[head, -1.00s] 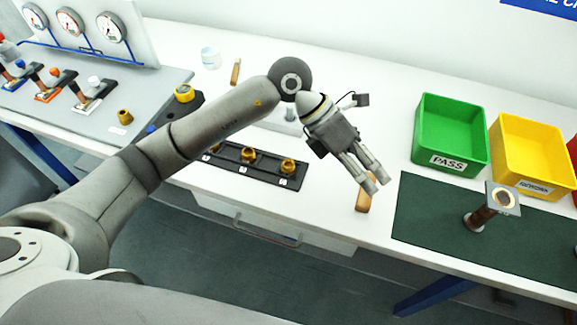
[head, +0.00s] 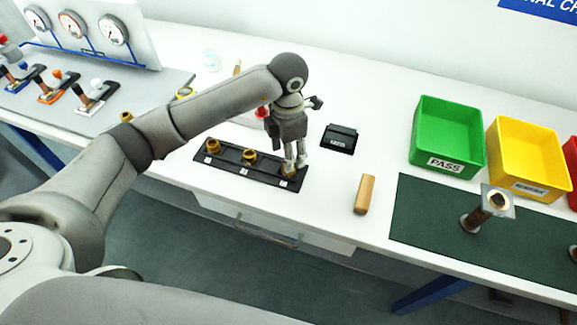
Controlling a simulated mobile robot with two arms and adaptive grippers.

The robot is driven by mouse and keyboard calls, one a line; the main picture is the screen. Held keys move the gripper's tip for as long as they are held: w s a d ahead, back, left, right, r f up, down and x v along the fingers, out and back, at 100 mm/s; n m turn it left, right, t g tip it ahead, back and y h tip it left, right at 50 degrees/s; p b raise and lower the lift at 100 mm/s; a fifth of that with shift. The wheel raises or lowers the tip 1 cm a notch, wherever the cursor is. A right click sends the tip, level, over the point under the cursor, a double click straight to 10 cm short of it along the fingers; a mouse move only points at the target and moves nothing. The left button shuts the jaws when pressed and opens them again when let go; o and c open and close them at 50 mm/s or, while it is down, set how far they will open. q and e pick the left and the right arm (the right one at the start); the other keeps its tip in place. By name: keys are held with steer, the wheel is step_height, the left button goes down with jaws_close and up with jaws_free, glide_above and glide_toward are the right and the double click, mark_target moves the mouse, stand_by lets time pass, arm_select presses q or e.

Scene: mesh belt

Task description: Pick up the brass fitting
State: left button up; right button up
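A black rack (head: 226,163) lies on the white bench in the middle and holds brass fittings in a row. The left fitting (head: 213,147) and the middle fitting (head: 250,156) show clearly. The right fitting (head: 287,171) is mostly hidden behind my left gripper (head: 296,165), which points down over that end of the rack. Its two fingertips are at the right fitting, with a narrow gap between them. I cannot tell whether they touch or grip it. My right gripper is not in view.
A wooden-coloured block (head: 364,194) and a small black box (head: 339,137) lie to the right of the rack. Further right are a dark green mat (head: 425,222) with a brown post (head: 477,213), a green PASS bin (head: 447,165) and a yellow bin (head: 530,187). Gauges (head: 73,24) stand at the far left.

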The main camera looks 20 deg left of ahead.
arm_select(q)
step_height(320, 180, down, 4)
steer(key=shift+f+p, duration=0.1)
steer(key=shift+p, duration=0.95)
steer(key=shift+w+f, duration=0.1)
steer(key=shift+f, duration=0.15)
jaws_close()
